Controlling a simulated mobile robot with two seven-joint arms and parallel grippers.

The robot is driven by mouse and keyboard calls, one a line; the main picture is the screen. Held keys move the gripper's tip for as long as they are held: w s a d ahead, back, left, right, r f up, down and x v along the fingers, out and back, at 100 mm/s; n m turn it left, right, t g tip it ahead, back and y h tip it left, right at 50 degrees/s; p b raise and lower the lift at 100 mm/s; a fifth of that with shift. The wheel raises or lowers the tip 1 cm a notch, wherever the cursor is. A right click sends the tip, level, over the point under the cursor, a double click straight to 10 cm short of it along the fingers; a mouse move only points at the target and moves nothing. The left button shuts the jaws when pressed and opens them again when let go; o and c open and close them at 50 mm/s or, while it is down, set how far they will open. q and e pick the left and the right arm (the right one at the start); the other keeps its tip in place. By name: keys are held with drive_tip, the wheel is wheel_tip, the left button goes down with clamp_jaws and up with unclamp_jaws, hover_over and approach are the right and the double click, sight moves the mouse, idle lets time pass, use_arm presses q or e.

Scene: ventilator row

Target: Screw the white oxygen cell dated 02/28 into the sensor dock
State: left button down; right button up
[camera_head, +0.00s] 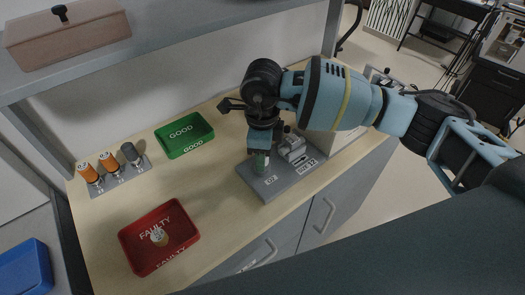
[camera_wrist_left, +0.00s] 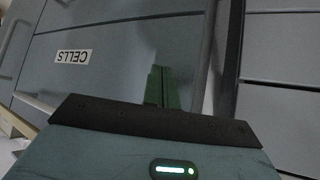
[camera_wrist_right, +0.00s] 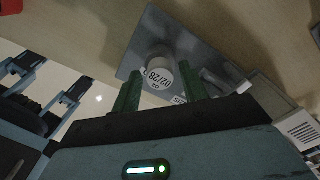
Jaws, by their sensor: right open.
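The white oxygen cell (camera_wrist_right: 158,74) marked 02/28 stands on the grey sensor dock (camera_wrist_right: 146,38) beside its O2 label, as the right wrist view shows. How deep it sits in the dock cannot be told. My right gripper (camera_wrist_right: 160,88) is open, its green fingers on either side of the cell with gaps visible. In the head view my right gripper (camera_head: 261,162) reaches down over the dock (camera_head: 278,186) and hides the cell. My left gripper (camera_wrist_left: 162,88) shows only in its own wrist view, fingers together and empty, in front of grey cabinet fronts.
A green GOOD tray (camera_head: 163,143) is empty. A red FAULTY tray (camera_head: 130,246) holds a small pale cell (camera_head: 159,236). Two orange-topped cells and a grey one stand on a rack (camera_head: 137,171) at the left. A shelf (camera_head: 180,38) overhangs the back. The counter between the trays and dock is clear.

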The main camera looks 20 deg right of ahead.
drive_tip(key=shift+c, duration=0.3)
drive_tip(key=c, duration=0.8)
drive_tip(key=shift+r+m+p, duration=0.15)
drive_tip(key=shift+m+p, duration=0.45)
drive_tip(key=shift+m, duration=0.5)
drive_tip(key=shift+m+p, duration=0.3)
drive_tip(key=shift+m, duration=0.3)
drive_tip(key=shift+m, duration=1.1)
drive_tip(key=shift+m, duration=0.3)
